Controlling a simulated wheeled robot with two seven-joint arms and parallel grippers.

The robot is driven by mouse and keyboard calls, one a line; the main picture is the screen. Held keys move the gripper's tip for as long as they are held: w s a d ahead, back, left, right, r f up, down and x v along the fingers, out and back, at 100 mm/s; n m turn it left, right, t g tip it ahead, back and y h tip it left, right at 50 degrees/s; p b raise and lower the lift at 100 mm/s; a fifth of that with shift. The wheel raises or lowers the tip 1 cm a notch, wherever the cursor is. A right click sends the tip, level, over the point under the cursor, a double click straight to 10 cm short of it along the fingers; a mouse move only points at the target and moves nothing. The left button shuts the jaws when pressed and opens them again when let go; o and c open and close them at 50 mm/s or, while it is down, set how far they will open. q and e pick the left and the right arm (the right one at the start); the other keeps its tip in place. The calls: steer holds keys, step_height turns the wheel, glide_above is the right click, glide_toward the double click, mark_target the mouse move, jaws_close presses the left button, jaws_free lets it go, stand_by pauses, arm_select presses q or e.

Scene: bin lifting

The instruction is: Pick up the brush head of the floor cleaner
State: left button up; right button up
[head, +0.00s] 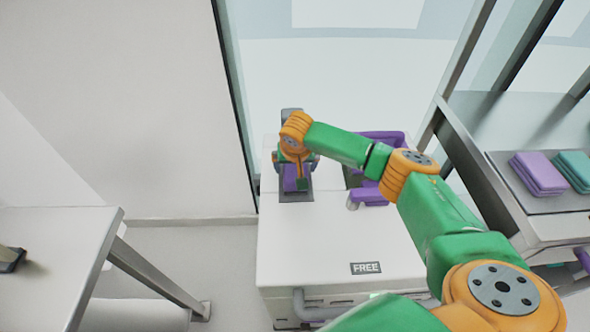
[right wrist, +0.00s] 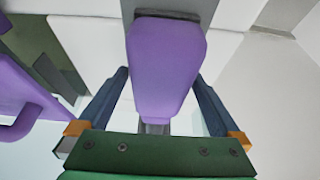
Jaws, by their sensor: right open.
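A purple block (head: 290,180), which looks like the brush head, sits at a dark recess in the top of a white cabinet (head: 330,235). My right gripper (head: 296,161) is over it in the head view, and the wrist hides part of it. In the right wrist view the purple block (right wrist: 166,65) lies between the two dark blue fingers of my open right gripper (right wrist: 160,82). A gap shows on each side of the block, and a grey part adjoins its far end. My left gripper is not in view.
A purple piece with a handle (head: 370,194) sits in a second recess just right. A "FREE" label (head: 366,268) is on the cabinet. A shelf with purple cloths (head: 538,173) and teal cloths (head: 575,168) stands right. A white table (head: 50,245) stands left; glass is behind.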

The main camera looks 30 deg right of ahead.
steer(key=c, duration=1.4)
step_height(320, 180, up, 3)
steer(key=shift+w+f, duration=0.1)
steer(key=shift+c, duration=0.2)
steer(key=s+r, duration=0.1)
steer(key=r, duration=0.1)
steer(key=s+r, duration=0.2)
steer(key=s+r+p, duration=0.1)
steer(key=s+r, duration=0.1)
steer(key=shift+d+r, duration=0.2)
steer(key=shift+r, duration=0.05)
steer(key=s+r, duration=0.3)
steer(key=s, duration=0.6)
steer(key=shift+d+r, duration=0.3)
steer(key=shift+r, duration=0.1)
